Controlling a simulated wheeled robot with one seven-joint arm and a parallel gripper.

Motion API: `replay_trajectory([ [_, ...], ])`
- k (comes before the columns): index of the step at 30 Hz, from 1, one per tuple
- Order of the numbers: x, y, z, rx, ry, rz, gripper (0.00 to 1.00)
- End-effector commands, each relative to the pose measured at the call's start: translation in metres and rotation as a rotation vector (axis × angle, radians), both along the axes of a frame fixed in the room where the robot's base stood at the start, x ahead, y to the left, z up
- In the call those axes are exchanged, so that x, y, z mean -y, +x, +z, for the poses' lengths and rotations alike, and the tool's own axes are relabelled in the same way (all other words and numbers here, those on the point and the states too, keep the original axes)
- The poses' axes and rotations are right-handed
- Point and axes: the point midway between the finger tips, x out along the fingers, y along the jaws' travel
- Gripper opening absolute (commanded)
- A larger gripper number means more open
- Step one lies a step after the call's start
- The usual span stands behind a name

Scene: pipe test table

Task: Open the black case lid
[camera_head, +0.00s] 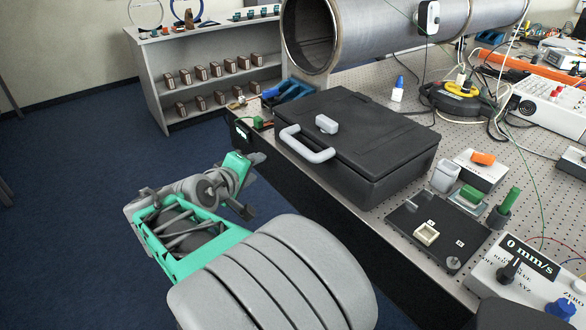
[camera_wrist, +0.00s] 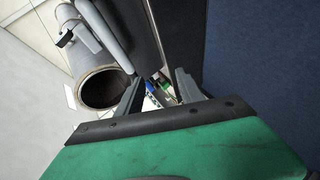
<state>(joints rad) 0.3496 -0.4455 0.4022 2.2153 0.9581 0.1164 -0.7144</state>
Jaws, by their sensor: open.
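The black case (camera_head: 350,135) sits on the perforated table with its lid down flat. A light grey handle (camera_head: 308,147) sticks out at its front left edge, and a small grey block (camera_head: 327,123) sits on the lid. My gripper (camera_head: 259,158) is left of the case, beyond the table edge and apart from the handle. Its two dark fingers stand apart with nothing held between them in the wrist view (camera_wrist: 158,92).
A large metal pipe (camera_head: 375,30) lies behind the case. A black plate (camera_head: 435,232), a grey cup (camera_head: 446,175) and a control box (camera_head: 525,275) crowd the right side. A small blue-capped bottle (camera_head: 398,90) stands behind. The floor (camera_head: 70,190) to the left is clear.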

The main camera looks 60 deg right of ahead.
Motion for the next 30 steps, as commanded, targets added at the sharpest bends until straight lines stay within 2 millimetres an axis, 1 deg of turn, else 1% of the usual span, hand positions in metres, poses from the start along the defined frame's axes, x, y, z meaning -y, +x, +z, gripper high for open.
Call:
replay_trajectory([
  [1,0.022,-0.023,-0.007,-0.085,-0.101,-0.048,0.44],
  [3,0.039,-0.044,0.008,-0.181,-0.203,-0.09,0.44],
  [6,0.052,-0.056,0.021,-0.235,-0.257,-0.113,0.44],
  [8,0.06,-0.058,0.022,-0.239,-0.259,-0.115,0.44],
  [15,0.104,-0.061,0.014,-0.235,-0.255,-0.114,0.44],
  [18,0.116,-0.061,0.011,-0.233,-0.255,-0.113,0.44],
  [21,0.121,-0.06,0.01,-0.231,-0.256,-0.109,0.44],
  [27,0.122,-0.06,0.01,-0.23,-0.255,-0.108,0.44],
  [30,0.121,-0.06,0.01,-0.23,-0.255,-0.108,0.37],
])
